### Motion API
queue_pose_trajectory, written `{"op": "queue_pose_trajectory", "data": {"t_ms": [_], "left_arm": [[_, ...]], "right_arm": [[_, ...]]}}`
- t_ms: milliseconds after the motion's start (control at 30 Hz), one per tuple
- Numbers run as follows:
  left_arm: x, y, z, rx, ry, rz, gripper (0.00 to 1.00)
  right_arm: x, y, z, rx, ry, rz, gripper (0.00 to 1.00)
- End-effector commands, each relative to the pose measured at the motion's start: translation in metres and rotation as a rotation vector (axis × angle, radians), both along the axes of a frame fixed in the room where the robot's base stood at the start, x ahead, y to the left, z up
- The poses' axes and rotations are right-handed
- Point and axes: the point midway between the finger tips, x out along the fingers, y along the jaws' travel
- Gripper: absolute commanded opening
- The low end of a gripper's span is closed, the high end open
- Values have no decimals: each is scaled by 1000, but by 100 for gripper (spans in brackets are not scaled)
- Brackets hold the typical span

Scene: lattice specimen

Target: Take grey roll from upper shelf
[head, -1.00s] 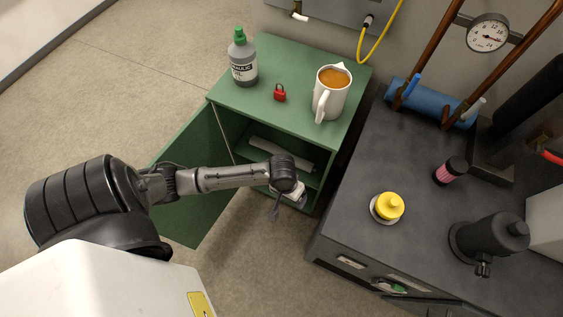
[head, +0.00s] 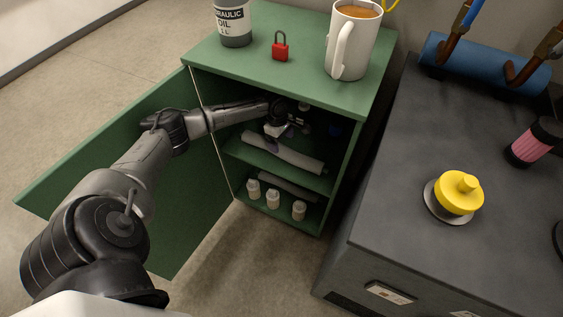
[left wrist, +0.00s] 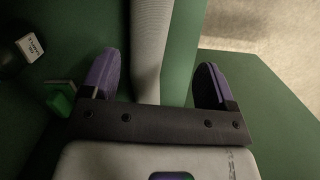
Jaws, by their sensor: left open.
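The grey roll (head: 290,156) lies lengthwise on the upper shelf (head: 247,153) inside the open green cabinet. My left gripper (head: 275,138) reaches into the cabinet at the roll's left part, and the arm hides some of the space behind. In the left wrist view the purple fingers of the gripper (left wrist: 156,80) are open, with the grey roll (left wrist: 150,45) running between them. There is a gap on each side, wider at the right finger. My right gripper is not in view.
The cabinet door (head: 120,185) stands open at the left. Several white bottles (head: 273,199) and another roll (head: 288,187) are on the lower level. A mug (head: 352,45), red padlock (head: 280,47) and oil bottle (head: 234,22) stand on top. A dark bench (head: 400,180) is at the right.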

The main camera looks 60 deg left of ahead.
Motion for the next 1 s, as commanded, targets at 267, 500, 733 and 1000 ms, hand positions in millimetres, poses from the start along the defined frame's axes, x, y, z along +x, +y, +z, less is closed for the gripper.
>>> {"op": "queue_pose_trajectory", "data": {"t_ms": [267,500,733,1000], "left_arm": [[4,23,-13,-11,-3,127,81],[6,20,-32,-12,-4,130,81],[7,18,-51,-11,-3,129,81],[10,14,-79,-10,-5,129,81]], "right_arm": [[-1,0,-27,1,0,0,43],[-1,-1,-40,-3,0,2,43],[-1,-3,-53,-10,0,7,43],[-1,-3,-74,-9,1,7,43]]}}
